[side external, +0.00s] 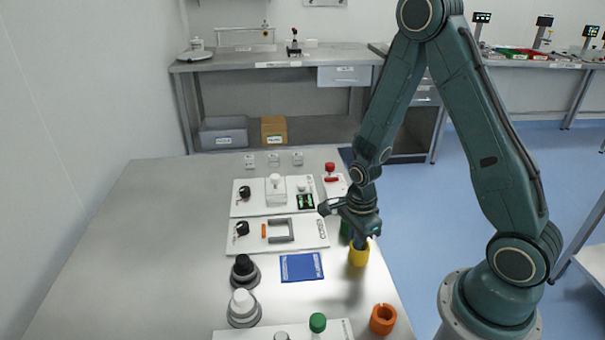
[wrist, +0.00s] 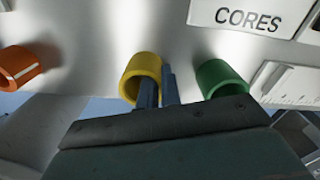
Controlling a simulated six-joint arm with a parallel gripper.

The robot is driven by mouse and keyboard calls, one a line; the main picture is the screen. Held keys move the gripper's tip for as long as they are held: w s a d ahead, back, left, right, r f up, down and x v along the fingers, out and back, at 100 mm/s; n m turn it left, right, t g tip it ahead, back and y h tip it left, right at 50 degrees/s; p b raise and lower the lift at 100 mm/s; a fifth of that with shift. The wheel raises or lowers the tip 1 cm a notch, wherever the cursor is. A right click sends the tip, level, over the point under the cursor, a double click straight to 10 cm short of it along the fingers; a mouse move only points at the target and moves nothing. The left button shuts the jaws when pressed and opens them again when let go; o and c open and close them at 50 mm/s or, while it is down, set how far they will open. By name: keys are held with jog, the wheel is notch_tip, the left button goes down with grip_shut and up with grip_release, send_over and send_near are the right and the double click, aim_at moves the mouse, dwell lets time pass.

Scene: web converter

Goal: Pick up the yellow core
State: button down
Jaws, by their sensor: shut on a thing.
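The yellow core (side external: 359,255) is a short hollow ring near the right edge of the grey table, below my gripper (side external: 360,239). In the wrist view the yellow core (wrist: 141,68) shows its open end. My gripper (wrist: 158,84) is shut on its wall, with one finger inside the ring and the other outside, on the side toward the green core. The fingers hide part of the core. I cannot tell whether its bottom touches the table.
The green core (wrist: 221,78) stands close beside my gripper, partly hidden in the side view. The orange core (side external: 383,320) stands nearer the front. A blue pad (side external: 301,267) and black and white knobs lie left. The table's far left is clear.

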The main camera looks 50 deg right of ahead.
jog(key=shift+r, duration=0.1)
notch_tip(320, 180, up, 20)
dwell(1.0)
jog(key=shift+w, duration=0.1)
dwell(0.4)
